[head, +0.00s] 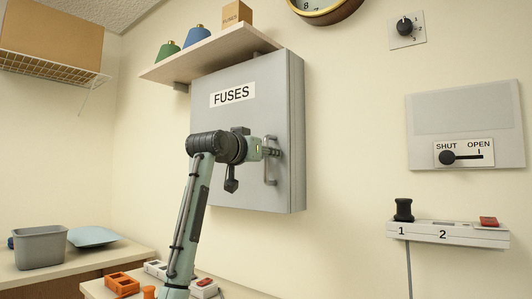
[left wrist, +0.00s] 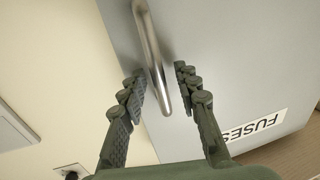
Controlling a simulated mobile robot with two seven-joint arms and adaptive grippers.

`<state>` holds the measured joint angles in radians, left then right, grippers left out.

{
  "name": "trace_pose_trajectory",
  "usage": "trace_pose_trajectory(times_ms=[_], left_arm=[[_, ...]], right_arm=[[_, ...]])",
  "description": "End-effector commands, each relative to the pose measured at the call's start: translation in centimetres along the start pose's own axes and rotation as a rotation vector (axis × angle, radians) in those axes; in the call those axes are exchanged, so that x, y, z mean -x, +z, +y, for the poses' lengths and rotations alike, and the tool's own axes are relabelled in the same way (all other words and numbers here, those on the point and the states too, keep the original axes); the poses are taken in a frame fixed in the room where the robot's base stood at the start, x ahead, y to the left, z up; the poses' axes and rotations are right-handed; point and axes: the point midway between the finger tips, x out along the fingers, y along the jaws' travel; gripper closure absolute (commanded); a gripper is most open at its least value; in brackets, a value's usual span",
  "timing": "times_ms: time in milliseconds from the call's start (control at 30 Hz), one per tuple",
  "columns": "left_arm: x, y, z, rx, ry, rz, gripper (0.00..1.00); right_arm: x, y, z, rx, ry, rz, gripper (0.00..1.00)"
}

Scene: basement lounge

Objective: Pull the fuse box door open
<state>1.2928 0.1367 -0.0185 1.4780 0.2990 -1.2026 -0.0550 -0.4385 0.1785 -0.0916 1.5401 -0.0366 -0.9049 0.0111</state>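The grey fuse box (head: 235,85) hangs on the wall in the head view, its door shut and marked FUSES. A metal bar handle (head: 270,174) stands upright near the door's right edge. My left gripper (head: 273,151) is at the handle, partly hidden by its own wrist. In the left wrist view the handle (left wrist: 154,50) passes between the two spread fingers of the left gripper (left wrist: 160,73), with gaps visible on both sides. The FUSES label (left wrist: 256,128) shows at the right there. My right gripper is in neither view.
A shelf (head: 205,55) with two spools and a small box sits just above the fuse box. Right of it are a SHUT/OPEN slider panel (head: 464,153), a rotary switch (head: 405,28) and a small ledge (head: 448,235). The wall between is bare.

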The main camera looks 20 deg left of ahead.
Motion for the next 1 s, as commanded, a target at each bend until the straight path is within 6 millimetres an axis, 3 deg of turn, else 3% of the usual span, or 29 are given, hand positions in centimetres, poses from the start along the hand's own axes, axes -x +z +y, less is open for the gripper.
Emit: trace_pose_trajectory(times_ms=[200, 467, 1000], left_arm=[[-0.01, 0.01, 0.0, 0.0, 0.0, 0.0, 0.7], [0.0, 0.02, -0.01, 0.0, 0.0, 0.0, 1.0], [0.8, 0.1, -0.45, -0.001, 0.006, 0.001, 1.0]], right_arm=[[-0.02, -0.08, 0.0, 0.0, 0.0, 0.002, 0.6], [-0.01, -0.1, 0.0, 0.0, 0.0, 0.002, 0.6], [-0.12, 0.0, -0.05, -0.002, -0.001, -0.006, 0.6]])
